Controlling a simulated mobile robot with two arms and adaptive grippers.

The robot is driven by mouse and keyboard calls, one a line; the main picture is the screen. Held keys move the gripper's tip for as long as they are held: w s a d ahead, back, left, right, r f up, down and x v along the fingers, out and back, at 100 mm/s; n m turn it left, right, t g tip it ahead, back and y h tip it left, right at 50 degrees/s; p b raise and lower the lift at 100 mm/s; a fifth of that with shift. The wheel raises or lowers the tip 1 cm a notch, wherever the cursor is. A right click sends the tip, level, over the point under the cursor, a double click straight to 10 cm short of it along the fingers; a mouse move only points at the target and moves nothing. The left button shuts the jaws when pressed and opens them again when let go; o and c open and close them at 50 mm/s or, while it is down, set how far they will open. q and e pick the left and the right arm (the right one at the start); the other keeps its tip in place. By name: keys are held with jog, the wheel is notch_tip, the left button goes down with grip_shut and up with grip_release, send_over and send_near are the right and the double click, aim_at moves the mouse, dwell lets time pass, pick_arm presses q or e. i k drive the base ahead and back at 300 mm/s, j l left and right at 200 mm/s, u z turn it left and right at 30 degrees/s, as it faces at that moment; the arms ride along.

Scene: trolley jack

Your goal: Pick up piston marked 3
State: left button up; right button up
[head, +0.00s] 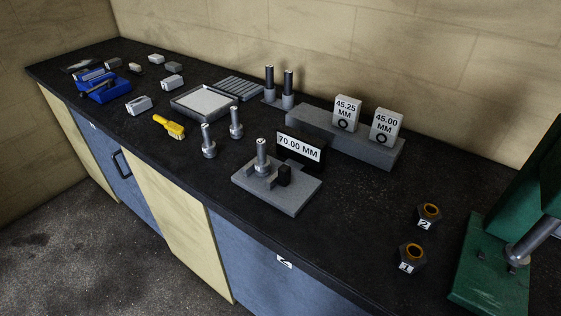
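Several grey metal pistons, upright with thin stems, stand on the black bench top. Two loose pistons, a nearer one (208,142) and a farther one (236,124), are in the middle of the bench. A third piston (262,158) stands on a grey gauge plate (285,200) beside a "70.00 MM" sign (300,147). Two dark-stemmed, piston-like parts, left (269,84) and right (288,90), stand at the back. I cannot read a 3 on any of them. Neither of my grippers is in view.
A grey block (350,143) carries the "45.25 MM" card (346,113) and "45.00 MM" card (385,125). Nuts marked 1 (411,257) and 2 (428,214) lie at right near a green machine (488,268). A shallow tray (204,102) and yellow brush (168,126) lie left.

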aim_at(262, 164)
jog(key=k+z, duration=0.45)
jog(key=k+l+z, duration=0.2)
jog(key=k+z, duration=0.25)
jog(key=i, duration=0.05)
